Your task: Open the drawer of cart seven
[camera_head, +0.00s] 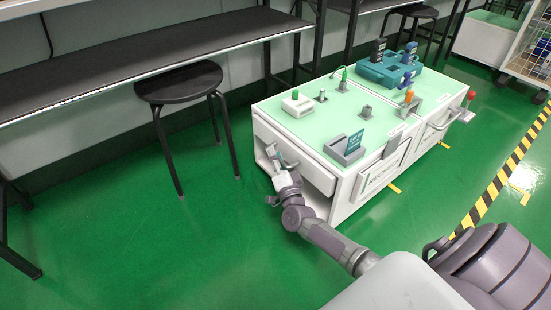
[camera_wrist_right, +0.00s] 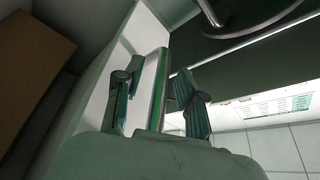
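A white cart (camera_head: 345,197) with a pale green top stands right of centre in the head view; I cannot read a number on it. Its drawer front (camera_head: 313,174) is a white panel under the top at the near left end, with a grey handle (camera_head: 284,156). My right gripper (camera_head: 277,161) is at this handle. In the right wrist view its two fingers (camera_wrist_right: 158,92) stand apart on either side of a pale bar (camera_wrist_right: 158,75) with a green stripe, with narrow gaps visible. Firm contact cannot be made out. My left gripper is not in view.
A black stool (camera_head: 180,84) stands left of the cart, below a long dark bench (camera_head: 140,50). A teal holder (camera_head: 385,70) and several small devices sit on the cart top. Green floor is clear in front. Yellow-black tape (camera_head: 500,180) runs at the right.

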